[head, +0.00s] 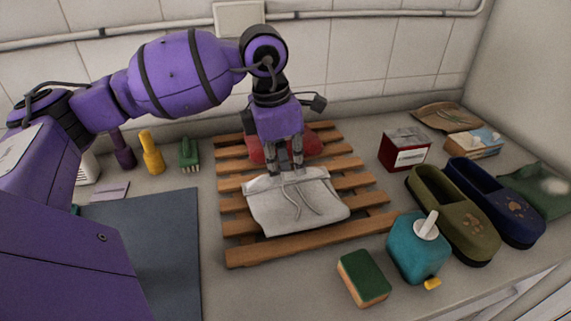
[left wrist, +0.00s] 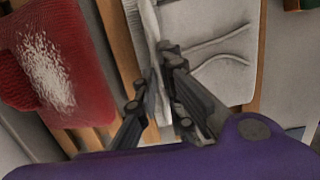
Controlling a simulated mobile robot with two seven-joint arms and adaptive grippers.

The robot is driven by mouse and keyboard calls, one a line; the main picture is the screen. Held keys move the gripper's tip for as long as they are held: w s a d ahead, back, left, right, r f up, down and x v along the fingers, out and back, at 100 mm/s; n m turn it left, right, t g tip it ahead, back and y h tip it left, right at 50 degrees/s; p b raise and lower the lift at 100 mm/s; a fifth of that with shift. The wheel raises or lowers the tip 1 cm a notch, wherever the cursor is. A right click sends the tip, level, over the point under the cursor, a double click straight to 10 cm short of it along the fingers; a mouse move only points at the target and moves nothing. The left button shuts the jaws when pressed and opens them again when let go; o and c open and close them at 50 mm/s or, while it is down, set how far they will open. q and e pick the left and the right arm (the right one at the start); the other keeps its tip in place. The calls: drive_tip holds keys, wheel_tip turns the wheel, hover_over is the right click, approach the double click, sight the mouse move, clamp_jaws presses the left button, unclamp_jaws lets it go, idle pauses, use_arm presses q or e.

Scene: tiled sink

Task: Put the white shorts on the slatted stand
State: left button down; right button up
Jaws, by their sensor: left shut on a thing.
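The white shorts (head: 297,205) lie over the front middle of the wooden slatted stand (head: 240,252), with two drawstrings on top. My left gripper (head: 290,168) points down at the shorts' back edge and is shut on a fold of the cloth. In the left wrist view, the fingers (left wrist: 165,95) pinch the white cloth of the shorts (left wrist: 222,55). The shorts appear to rest on the slats, though their underside is hidden. My right gripper is in neither view.
A red cloth item (head: 312,143) with a white patch lies on the stand behind my gripper. To the right are a red-and-white box (head: 404,150), green and blue slippers (head: 455,215), a teal bottle (head: 415,250) and a sponge (head: 363,278). A dark mat (head: 150,235) lies left.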

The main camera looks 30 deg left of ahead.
use_arm(q)
drive_tip(key=shift+f, duration=0.15)
drive_tip(key=c, duration=1.9)
unclamp_jaws()
drive_tip(key=shift+o, duration=0.2)
wheel_tip(320, 180, up, 12)
drive_tip(key=s+a, duration=0.1)
drive_tip(key=shift+s+a, duration=0.15)
